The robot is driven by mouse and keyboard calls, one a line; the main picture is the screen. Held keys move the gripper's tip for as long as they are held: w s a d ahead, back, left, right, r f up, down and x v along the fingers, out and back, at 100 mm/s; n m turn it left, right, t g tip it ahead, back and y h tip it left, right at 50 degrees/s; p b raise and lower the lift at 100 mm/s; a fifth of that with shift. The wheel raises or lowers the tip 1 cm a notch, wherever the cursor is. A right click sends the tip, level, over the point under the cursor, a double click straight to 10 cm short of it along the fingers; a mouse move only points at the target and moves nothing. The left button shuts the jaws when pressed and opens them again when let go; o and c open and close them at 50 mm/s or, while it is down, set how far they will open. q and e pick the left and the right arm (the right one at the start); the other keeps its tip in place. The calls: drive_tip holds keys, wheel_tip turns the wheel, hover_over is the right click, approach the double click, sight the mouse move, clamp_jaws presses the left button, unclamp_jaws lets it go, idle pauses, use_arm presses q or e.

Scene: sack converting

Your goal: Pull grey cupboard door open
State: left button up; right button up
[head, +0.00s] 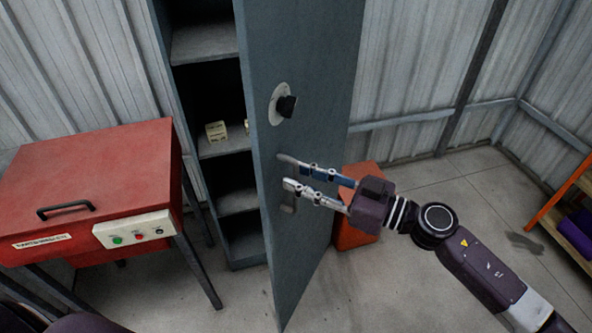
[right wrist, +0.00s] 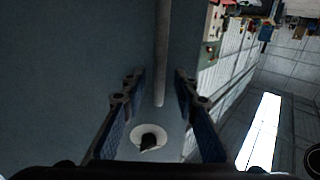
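The grey cupboard door (head: 305,60) stands swung outward, with the cupboard's inside (head: 205,40) and its shelves showing to its left. A black knob on a round pale plate (head: 283,103) is on the door face; it also shows in the right wrist view (right wrist: 149,139). A grey bar handle (head: 288,208) is below the knob, mostly hidden by my fingers; it shows as a long bar in the right wrist view (right wrist: 162,50). My right gripper (head: 284,172) is open at the door face, its fingers apart on either side of the handle's end. Contact cannot be told. My left gripper is not in view.
A red machine (head: 90,180) with a black handle and button panel stands left of the cupboard. A small pale box (head: 216,131) sits on a shelf. An orange-red object (head: 358,235) is behind the door. A rack (head: 572,215) stands at right; floor between is mostly clear.

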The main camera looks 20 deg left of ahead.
drive_tip(key=shift+w+a, duration=0.15)
drive_tip(key=shift+a, duration=0.65)
drive_tip(key=shift+c, duration=0.6)
clamp_jaws()
